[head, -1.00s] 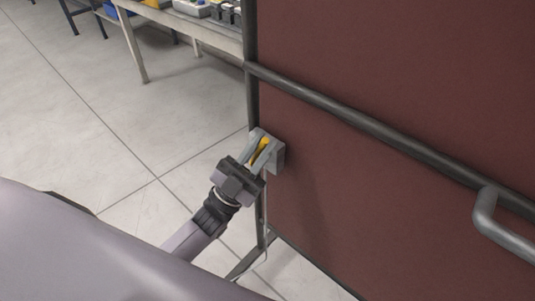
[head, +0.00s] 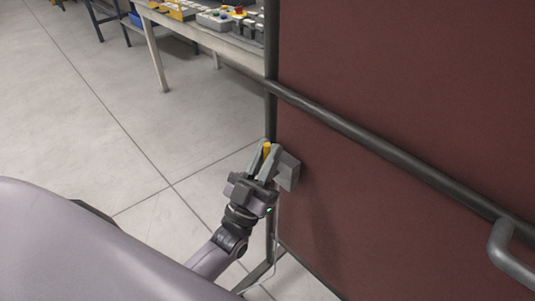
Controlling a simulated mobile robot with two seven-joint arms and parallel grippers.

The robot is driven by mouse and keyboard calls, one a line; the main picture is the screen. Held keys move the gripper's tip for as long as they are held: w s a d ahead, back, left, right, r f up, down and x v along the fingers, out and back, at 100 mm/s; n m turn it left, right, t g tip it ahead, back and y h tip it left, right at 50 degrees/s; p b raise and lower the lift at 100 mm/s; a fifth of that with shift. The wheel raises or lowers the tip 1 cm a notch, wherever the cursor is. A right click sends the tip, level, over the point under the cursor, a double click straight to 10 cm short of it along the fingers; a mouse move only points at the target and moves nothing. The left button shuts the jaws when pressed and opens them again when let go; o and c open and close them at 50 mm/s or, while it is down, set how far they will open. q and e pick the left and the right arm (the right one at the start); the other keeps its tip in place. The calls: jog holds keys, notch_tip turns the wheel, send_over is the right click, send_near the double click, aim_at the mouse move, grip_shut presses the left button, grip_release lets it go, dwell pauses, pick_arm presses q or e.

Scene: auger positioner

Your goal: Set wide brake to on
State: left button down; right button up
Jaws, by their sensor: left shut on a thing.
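A grey box (head: 289,171) is mounted on the left edge of a dark red panel, with a small yellow lever (head: 266,149) beside it. My left gripper (head: 265,160) is at the box, its fingers on either side of the yellow lever and shut on it. The fingers hide the lower part of the lever. No label shows on the box, and I cannot read a brake setting. My right gripper is not in view.
The dark red panel (head: 400,90) fills the right side, crossed by a dark metal rail (head: 370,142) with a grey handle (head: 507,250). A workbench (head: 205,40) with several boxes stands at the back. The tiled floor (head: 90,120) at left is clear.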

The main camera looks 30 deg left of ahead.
pick_arm(q)
jog(key=c, duration=1.2)
grip_release()
jog(key=shift+a, duration=0.1)
jog(key=shift+o, duration=0.2)
jog(key=b+v, duration=0.1)
jog(key=v, duration=0.6)
jog(key=shift+b, duration=0.3)
jog(key=shift+f, duration=0.1)
